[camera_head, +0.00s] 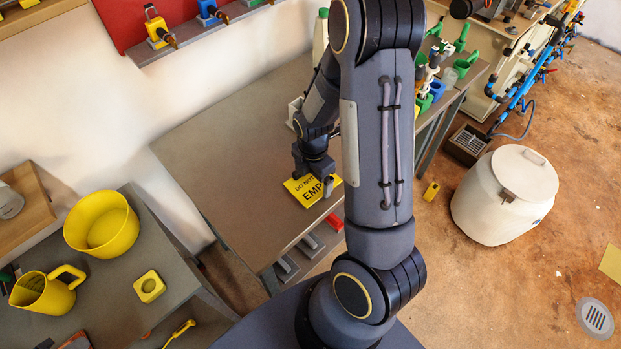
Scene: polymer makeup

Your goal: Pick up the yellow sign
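The yellow sign (303,194) lies on the brown-grey table near its right front edge. Its black letters read "DO NOT" and "EMP", and the rest is covered. My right gripper (318,180) points down at the sign, with a finger over its right part. My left gripper is not in view.
The table (220,150) is clear left of the sign. Coloured bottles and holders (432,85) stand at its far right. A yellow bowl (102,224) and a yellow jug (45,292) stand on a lower-left bench. A white drum (503,195) stands on the floor at right.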

